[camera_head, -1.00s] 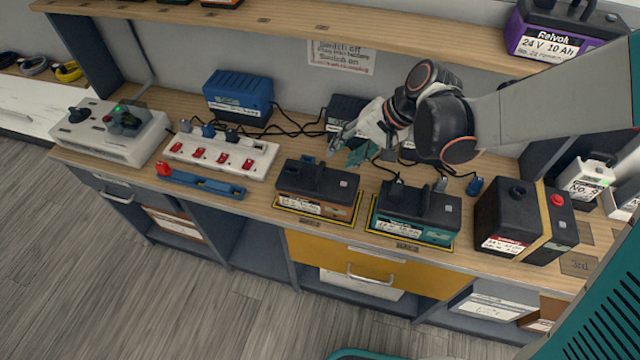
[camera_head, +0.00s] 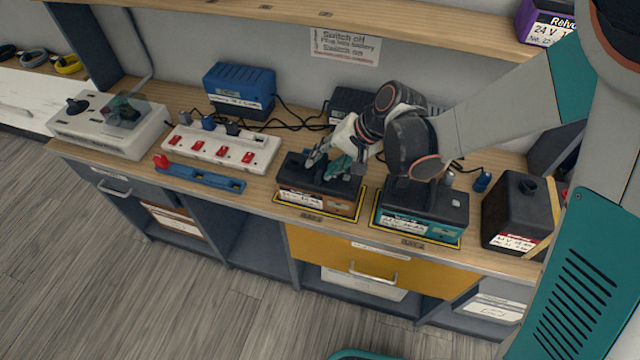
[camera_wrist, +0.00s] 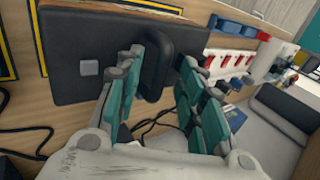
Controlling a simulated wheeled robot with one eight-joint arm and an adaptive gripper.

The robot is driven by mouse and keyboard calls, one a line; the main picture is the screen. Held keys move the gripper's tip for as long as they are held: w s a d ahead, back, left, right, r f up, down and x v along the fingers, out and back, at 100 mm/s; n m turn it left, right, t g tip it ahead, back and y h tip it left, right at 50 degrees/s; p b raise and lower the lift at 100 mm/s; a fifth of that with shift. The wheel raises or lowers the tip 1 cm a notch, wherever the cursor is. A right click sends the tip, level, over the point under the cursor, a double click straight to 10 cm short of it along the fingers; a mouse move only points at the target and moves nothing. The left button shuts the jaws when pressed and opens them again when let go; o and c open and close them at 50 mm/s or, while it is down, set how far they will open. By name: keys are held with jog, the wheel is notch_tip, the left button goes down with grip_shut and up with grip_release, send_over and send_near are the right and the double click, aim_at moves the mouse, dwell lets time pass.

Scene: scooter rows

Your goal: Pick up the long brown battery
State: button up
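The brown battery (camera_head: 318,204) has a black top and a white label. It stands on a yellow-edged pad on the wooden bench in the head view. In the wrist view its black top (camera_wrist: 85,60) fills the upper left, with a raised black handle (camera_wrist: 157,62). My gripper (camera_head: 328,166) is over the battery's top in the head view. In the wrist view my gripper (camera_wrist: 163,68) is open, with one teal-padded finger on each side of the handle. I cannot tell whether the fingers touch it. My gripper hides part of the top.
A teal battery (camera_head: 420,215) stands close on the right, partly behind my arm. A black battery (camera_head: 512,210) is further right. A white power strip (camera_head: 222,146), a blue bar (camera_head: 200,178) and a blue charger (camera_head: 240,90) lie left. Cables run behind.

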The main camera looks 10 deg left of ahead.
grip_shut()
jog(key=shift+r, duration=0.2)
